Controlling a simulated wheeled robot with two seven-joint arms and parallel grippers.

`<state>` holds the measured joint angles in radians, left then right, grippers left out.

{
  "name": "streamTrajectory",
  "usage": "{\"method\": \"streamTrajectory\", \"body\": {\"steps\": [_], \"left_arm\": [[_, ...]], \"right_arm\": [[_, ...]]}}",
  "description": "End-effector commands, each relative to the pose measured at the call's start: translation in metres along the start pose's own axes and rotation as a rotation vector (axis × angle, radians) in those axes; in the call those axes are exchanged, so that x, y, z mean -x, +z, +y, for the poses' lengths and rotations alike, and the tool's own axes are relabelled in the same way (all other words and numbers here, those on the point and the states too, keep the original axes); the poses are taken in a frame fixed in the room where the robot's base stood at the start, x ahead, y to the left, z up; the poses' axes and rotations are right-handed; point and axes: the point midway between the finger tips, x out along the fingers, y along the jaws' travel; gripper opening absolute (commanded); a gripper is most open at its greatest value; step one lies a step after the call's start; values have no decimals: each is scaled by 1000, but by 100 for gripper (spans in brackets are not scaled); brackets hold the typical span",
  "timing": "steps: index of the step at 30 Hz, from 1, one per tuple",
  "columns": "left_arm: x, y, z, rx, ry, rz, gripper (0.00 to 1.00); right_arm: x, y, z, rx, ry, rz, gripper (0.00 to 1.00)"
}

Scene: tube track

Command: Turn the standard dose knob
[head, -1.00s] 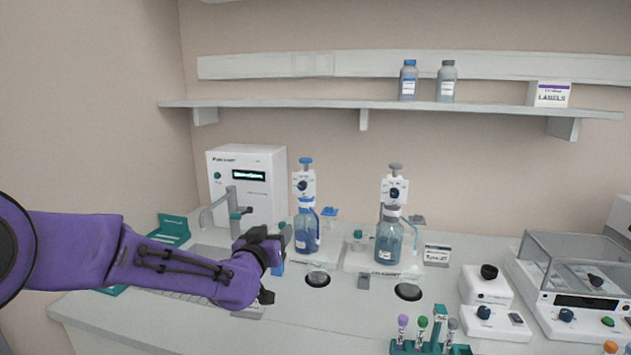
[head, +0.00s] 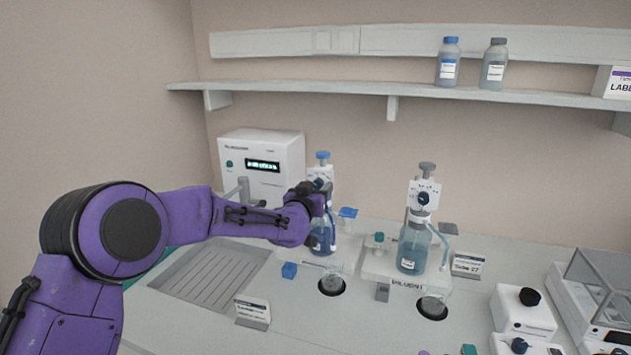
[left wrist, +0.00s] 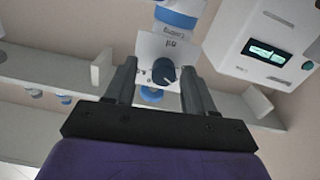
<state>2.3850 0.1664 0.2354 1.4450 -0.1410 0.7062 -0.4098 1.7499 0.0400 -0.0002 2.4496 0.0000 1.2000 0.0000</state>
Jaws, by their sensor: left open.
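The dose knob (left wrist: 163,71) is a dark blue dial on the white dispenser head of the left bottle, with a scale plate behind it. In the head view that blue-capped dispenser (head: 322,157) sits on a bottle of blue liquid (head: 322,240), its knob hidden behind my gripper. My left gripper (head: 325,198) is at the dispenser head. In the left wrist view its open fingers (left wrist: 158,68) stand on either side of the knob, with visible gaps. A second dispenser (head: 424,192) with a grey cap and dark knob stands to the right, its base marked "DILUENT".
A white device with a lit display (head: 262,165) stands behind my left forearm. A shelf (head: 350,93) runs above. A white instrument (head: 523,310) stands at the right.

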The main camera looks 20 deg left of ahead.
Motion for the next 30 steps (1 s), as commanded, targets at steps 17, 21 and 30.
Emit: {"method": "streamTrajectory", "body": {"steps": [17,21,30], "left_arm": [[-9,0,-2,0,-2,1,0],[-8,0,-5,-3,-3,1,0],[-8,0,-2,-97,-4,3,0]], "right_arm": [[3,-1,0,0,0,0,0],[3,-1,0,0,0,0,0],[0,0,0,0,0,0,0]]}}
